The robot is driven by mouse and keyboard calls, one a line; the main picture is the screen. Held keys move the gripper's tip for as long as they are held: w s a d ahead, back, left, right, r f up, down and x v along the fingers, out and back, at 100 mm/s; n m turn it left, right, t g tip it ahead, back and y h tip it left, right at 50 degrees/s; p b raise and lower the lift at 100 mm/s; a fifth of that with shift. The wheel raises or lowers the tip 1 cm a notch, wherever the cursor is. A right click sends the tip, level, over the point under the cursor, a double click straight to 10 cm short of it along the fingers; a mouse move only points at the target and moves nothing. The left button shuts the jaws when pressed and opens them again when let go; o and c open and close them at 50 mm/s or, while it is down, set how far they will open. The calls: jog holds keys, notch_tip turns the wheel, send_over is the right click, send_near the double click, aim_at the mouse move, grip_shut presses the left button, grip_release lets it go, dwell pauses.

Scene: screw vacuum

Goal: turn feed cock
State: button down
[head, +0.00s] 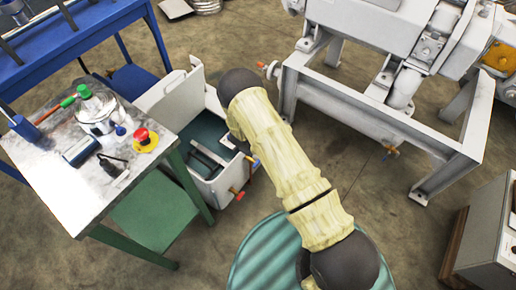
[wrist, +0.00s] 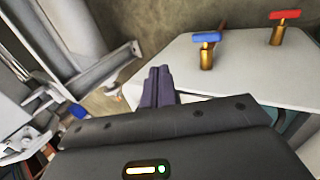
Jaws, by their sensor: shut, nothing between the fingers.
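Two brass cocks stand out from a white tank; the frames do not show which is the feed cock. One has a blue handle (wrist: 206,38) and the other a red handle (wrist: 285,15). In the head view the blue handle (head: 254,163) and red handle (head: 237,194) are at the tank's right end. My gripper (wrist: 160,72) is shut and empty in the wrist view. Its dark fingertips are left of the blue-handled cock and apart from it. In the head view my arm hides the gripper.
The white tank (head: 163,98) stands open-topped beside a green-legged table (head: 55,185). A ribbed green drum (head: 262,250) is in front. Floor between frame and drum is clear.

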notch_tip(320, 180, up, 5)
jog(key=shift+r+p, duration=0.1)
jog(key=shift+p, duration=0.4)
